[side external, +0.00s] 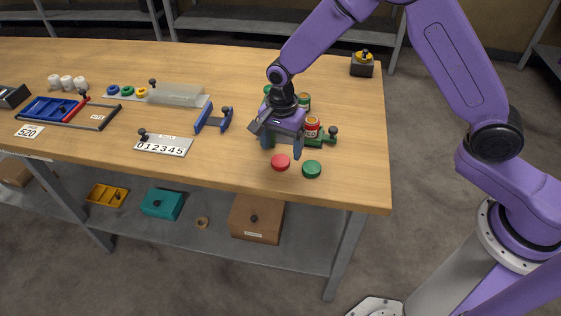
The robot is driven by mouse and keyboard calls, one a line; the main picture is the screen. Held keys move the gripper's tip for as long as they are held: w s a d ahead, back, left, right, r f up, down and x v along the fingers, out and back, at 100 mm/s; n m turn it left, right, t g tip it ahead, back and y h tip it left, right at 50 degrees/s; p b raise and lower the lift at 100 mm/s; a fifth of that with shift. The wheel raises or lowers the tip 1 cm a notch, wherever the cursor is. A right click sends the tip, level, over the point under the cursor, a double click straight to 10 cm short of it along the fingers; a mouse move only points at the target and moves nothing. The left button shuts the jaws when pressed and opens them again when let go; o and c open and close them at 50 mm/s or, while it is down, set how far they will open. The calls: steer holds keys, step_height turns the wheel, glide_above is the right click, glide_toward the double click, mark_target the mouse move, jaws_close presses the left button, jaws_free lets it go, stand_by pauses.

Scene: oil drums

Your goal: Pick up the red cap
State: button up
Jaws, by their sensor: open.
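The red cap (281,162) lies on the wooden table near its front edge, at the middle right of the side external view. A green cap (312,169) lies just to its right, with a small gap between them. My gripper (279,143) is open above the table, pointing down, just behind and above the red cap in the picture. It appears apart from the cap. Small oil drums, one red (312,127) and one green (304,102), stand right behind and beside my gripper, which partly hides them and their green holder (327,139).
A blue bracket (213,120) and a number plate (163,145) lie left of my gripper. A clear box (178,94), coloured rings (127,91) and a blue tray (48,108) are farther left. The table's front edge (240,184) is close to the caps.

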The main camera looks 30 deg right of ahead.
mark_target(280, 160)
steer(key=f, duration=0.4)
steer(key=shift+a, duration=0.2)
steer(key=c, duration=1.1)
steer(key=shift+r, duration=0.15)
